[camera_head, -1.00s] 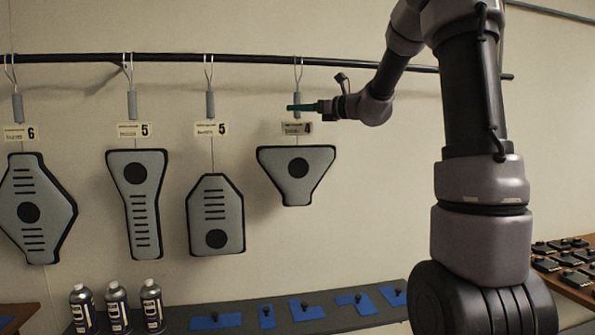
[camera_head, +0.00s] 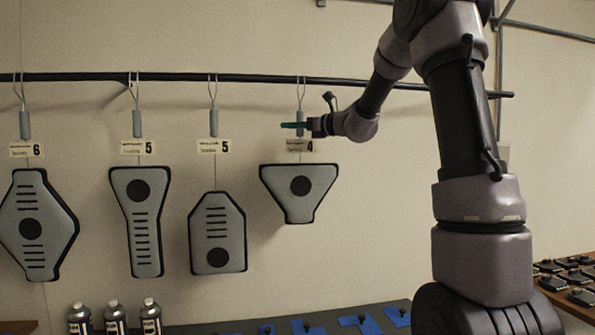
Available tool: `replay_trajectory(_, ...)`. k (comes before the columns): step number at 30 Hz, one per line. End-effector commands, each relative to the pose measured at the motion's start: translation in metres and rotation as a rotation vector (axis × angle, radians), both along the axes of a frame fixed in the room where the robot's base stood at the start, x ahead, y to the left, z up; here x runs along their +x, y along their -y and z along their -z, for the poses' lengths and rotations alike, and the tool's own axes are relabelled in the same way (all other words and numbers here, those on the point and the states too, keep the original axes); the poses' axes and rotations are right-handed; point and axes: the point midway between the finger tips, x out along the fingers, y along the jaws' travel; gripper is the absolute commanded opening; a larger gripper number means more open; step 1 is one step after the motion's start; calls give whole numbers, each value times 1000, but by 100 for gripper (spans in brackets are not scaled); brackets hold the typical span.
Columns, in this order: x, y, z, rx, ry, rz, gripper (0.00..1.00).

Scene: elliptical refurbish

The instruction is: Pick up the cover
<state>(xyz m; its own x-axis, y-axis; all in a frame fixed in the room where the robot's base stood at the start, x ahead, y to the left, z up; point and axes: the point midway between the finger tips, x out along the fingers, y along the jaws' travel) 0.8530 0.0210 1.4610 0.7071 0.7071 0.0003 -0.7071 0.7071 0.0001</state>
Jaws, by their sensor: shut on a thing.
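Several grey, black-edged covers hang from a dark rail. The nearest to my gripper is a short, funnel-shaped cover (camera_head: 299,193) with a black disc, below a tag (camera_head: 308,147) marked 4.
The rail (camera_head: 180,77) runs across the wall. Other covers hang to the left: a narrow one (camera_head: 139,225), a slotted one (camera_head: 218,232) and a wide one (camera_head: 38,225). Spray cans (camera_head: 114,318) and a bench with blue pads (camera_head: 360,323) stand below. Dark parts (camera_head: 573,275) lie at right.

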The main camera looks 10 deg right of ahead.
Motion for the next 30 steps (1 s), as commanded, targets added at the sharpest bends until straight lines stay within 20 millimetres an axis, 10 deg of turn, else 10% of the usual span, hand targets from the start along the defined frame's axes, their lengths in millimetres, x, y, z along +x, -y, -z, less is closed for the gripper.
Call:
replay_trajectory(14, -1, 2, -39, 0, 4, 1, 0)
replay_trajectory(30, -101, 102, -36, 1, 1, 4, 0)
